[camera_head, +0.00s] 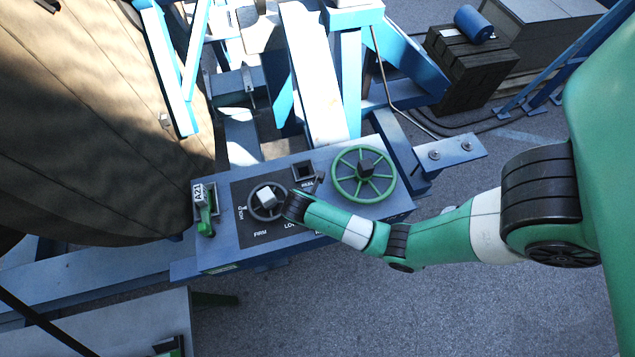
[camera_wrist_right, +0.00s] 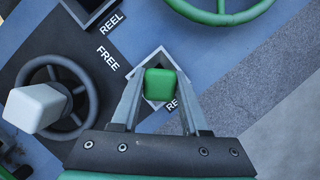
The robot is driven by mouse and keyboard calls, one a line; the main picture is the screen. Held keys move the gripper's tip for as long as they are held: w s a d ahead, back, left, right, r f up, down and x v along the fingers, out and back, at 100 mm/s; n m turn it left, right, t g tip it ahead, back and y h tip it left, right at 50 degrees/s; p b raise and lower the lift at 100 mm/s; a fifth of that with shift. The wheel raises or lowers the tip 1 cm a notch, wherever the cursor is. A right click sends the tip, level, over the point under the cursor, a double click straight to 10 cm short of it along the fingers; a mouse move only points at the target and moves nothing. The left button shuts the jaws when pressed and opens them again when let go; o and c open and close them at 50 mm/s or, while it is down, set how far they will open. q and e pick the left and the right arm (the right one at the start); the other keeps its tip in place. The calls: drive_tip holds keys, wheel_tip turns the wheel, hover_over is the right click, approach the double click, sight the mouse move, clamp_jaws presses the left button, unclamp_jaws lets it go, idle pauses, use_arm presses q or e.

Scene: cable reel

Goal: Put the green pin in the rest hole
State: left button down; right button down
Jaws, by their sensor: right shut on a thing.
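In the right wrist view the green pin (camera_wrist_right: 160,84) shows as a square green head between the two fingers of my right gripper (camera_wrist_right: 160,100), which is shut on it. Right behind the head is a pale-framed square hole (camera_wrist_right: 146,62), its label partly covered, with "RE" readable. The head overlaps this frame and hides most of the opening. I cannot tell whether the pin's lower part is above the hole or in it. In the head view my right wrist covers the pin and this hole. My left gripper is not in view.
The blue panel (camera_head: 221,251) also carries a second square hole (camera_head: 303,172) marked REEL, a grey handwheel (camera_head: 267,201) with a pale block, and a larger green handwheel (camera_head: 363,174). A green lever (camera_head: 205,217) is at the panel's left end. A big drum (camera_head: 95,120) stands left.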

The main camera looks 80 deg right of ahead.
drive_tip(key=shift+f+b, duration=0.55)
drive_tip(key=shift+f, duration=0.55)
drive_tip(key=shift+p, duration=0.3)
drive_tip(key=shift+c, duration=1.6)
unclamp_jaws()
